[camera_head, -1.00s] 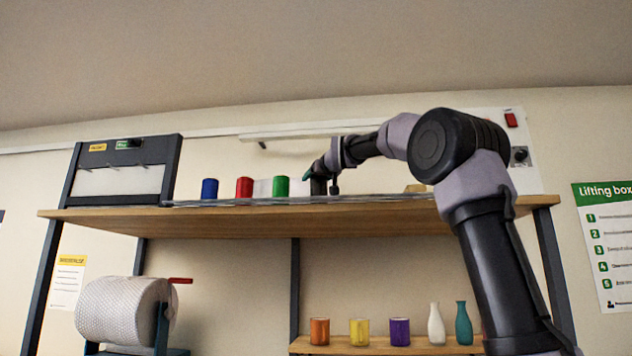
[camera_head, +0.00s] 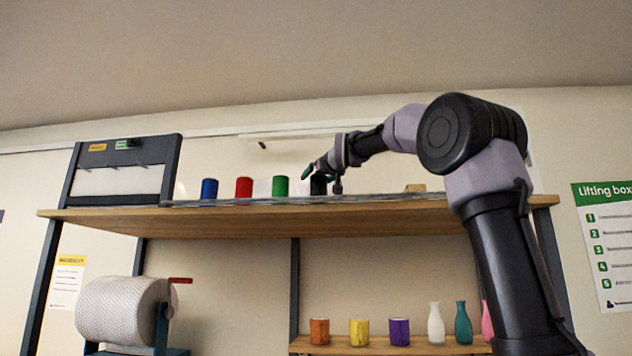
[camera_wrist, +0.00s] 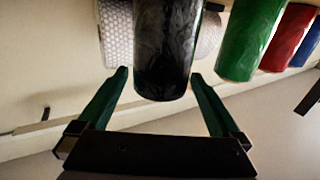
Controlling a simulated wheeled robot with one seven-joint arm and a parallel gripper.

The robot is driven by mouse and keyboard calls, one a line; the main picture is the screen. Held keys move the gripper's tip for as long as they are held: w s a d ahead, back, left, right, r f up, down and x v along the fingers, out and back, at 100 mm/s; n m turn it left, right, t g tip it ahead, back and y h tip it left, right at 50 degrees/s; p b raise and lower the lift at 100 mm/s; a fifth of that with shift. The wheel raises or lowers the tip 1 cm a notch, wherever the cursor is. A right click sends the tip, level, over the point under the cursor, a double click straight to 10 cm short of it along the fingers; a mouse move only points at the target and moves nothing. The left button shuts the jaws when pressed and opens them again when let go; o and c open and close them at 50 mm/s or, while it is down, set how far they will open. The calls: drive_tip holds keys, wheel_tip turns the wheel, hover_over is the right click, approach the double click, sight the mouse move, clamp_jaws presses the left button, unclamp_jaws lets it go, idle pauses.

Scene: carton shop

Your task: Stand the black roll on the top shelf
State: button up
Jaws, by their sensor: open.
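The black roll (camera_head: 318,185) stands upright on the top shelf (camera_head: 300,221), at the right end of a row of coloured rolls. My gripper (camera_head: 320,173) is at the upper part of the black roll. In the wrist view, which looks upside down, the black roll (camera_wrist: 168,50) shows between the two green fingers of my gripper (camera_wrist: 160,76). The fingers are spread, with a gap on each side of the roll. The roll's base is out of the wrist view.
A green roll (camera_head: 280,187), a red roll (camera_head: 244,188) and a blue roll (camera_head: 209,189) stand left of the black one. A dark-framed unit (camera_head: 122,172) is at the shelf's left end. The lower shelf (camera_head: 380,346) holds several rolls and bottles.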

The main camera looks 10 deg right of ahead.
drive_tip(key=s+d, duration=0.1)
drive_tip(key=s, duration=0.8)
drive_tip(key=shift+s+d, duration=0.2)
